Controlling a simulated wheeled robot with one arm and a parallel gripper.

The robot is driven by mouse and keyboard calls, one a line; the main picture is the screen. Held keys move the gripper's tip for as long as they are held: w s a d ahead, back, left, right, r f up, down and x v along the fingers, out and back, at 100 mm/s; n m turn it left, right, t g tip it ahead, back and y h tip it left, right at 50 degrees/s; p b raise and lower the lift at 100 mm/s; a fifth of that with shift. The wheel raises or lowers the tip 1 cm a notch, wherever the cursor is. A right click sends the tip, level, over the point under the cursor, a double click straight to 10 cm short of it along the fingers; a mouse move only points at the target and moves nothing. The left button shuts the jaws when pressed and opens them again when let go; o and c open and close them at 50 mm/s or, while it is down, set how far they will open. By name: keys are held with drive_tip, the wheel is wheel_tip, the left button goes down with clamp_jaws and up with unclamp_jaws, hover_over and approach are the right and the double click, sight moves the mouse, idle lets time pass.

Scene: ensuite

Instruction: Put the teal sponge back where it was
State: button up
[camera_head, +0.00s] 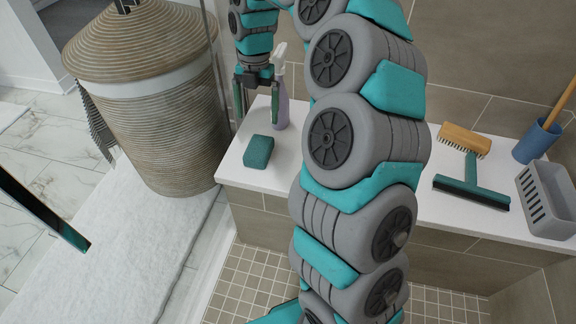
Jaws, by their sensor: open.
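The teal sponge (258,152) lies on the white bench top (245,178), near its left end and close to the front edge. My gripper (257,112) is above and behind the sponge in the picture, pointing down, with its jaws open and nothing seen between them. The gripper is apart from the sponge. A spray bottle (281,98) with a pale purple body stands just right of the gripper and is partly hidden by it. I cannot tell whether the right finger touches the bottle.
Right of my arm on the bench are a wooden brush (465,139), a teal squeegee (471,186), a blue cup (536,140) with a wooden handle in it, and a grey basket (546,200). A large woven hamper (150,100) stands left of the bench. My arm hides the bench's middle.

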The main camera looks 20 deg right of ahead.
drive_tip(key=s+a+r+m, duration=0.2)
drive_tip(key=s+m, duration=0.4)
drive_tip(key=s, duration=0.3)
drive_tip(key=s+a+r+m, duration=0.1)
drive_tip(key=s+r+m, duration=0.2)
drive_tip(key=s+m, duration=0.5)
drive_tip(key=s+d+f+m, duration=0.1)
drive_tip(key=s+f+m, duration=0.1)
drive_tip(key=s+m, duration=0.5)
drive_tip(key=s+d+f+m, duration=0.1)
drive_tip(key=s+f+m, duration=0.2)
drive_tip(key=s+m, duration=0.4)
drive_tip(key=s, duration=0.5)
drive_tip(key=shift+s+m+g+h, duration=0.15)
drive_tip(key=shift+m+g+h, duration=0.15)
drive_tip(key=shift+m+h, duration=0.1)
drive_tip(key=shift+c, duration=0.3)
